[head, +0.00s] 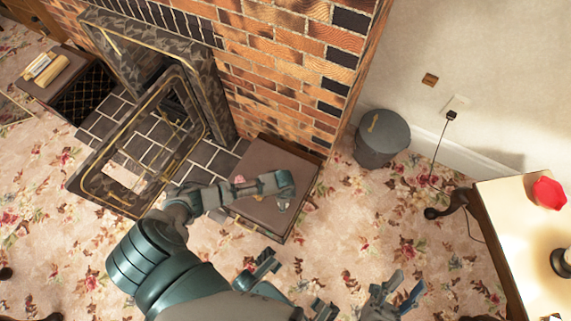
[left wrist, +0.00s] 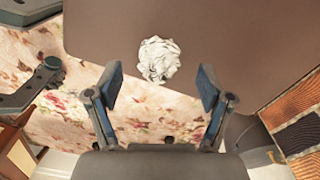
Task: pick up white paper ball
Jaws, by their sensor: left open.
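The white paper ball (left wrist: 159,60) is crumpled and lies on the flat brown top of a low box (head: 260,217). In the left wrist view, my left gripper (left wrist: 161,82) is open, and the ball shows between and just beyond its fingertips, not gripped. I cannot tell the exact height gap. In the head view, my left forearm crosses over the box, and the gripper and ball cannot be made out clearly beneath it. My right gripper (head: 409,282) is low in the head view over the carpet, fingers apart, with nothing seen between them.
A brick fireplace (head: 285,65) with a glass screen (head: 140,150) stands behind and left of the box. A grey bin (head: 381,140) stands to its right. A table (head: 515,215) with a red object (head: 548,193) is at far right. Flowered carpet lies open between.

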